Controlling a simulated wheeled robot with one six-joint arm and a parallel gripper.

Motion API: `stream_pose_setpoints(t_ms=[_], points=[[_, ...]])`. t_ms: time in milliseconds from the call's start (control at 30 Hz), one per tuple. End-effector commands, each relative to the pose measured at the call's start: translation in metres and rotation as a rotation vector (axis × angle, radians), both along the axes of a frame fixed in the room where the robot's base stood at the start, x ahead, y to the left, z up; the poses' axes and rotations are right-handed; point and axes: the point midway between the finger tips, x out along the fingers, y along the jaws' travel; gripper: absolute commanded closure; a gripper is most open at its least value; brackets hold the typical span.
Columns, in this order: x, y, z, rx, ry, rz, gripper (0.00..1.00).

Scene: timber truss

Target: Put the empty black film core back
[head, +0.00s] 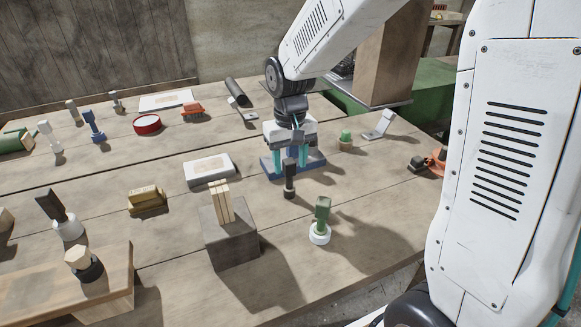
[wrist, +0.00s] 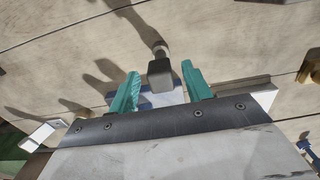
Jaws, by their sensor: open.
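My gripper (head: 287,160) is open, its teal fingers pointing down over a blue flat-based object (head: 312,163) on the table. In the wrist view the open gripper (wrist: 160,72) shows a dark block-topped upright piece (wrist: 160,76) between its fingertips in the picture; contact cannot be told. In the head view this dark upright piece (head: 290,176) stands just in front of the gripper. A dark cylinder (head: 236,91) lies on the table behind and left of the gripper; it may be the black film core. Nothing is clearly held.
A wooden block with pale slats (head: 226,240) and a green-topped piece on a white base (head: 321,222) stand in front. A white pad (head: 209,170) lies left. A small green item (head: 346,139) and a silver bracket (head: 379,125) are right.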

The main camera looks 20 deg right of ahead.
Motion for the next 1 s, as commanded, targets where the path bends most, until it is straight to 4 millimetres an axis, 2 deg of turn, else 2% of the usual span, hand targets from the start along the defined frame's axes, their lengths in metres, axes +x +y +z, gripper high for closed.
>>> stream_pose_setpoints(t_ms=[33,200,400,733,867,1000], points=[[0.001,0.0,0.013,0.0,-0.006,0.0,0.51],[0.001,0.0,0.05,0.0,-0.005,0.0,0.51],[0.0,0.0,0.084,0.0,-0.004,0.0,0.51],[-0.006,-0.001,0.101,0.0,-0.004,0.0,0.51],[-0.036,-0.007,0.116,0.001,-0.022,-0.001,0.51],[-0.096,-0.015,0.132,0.001,-0.049,-0.001,0.51]])
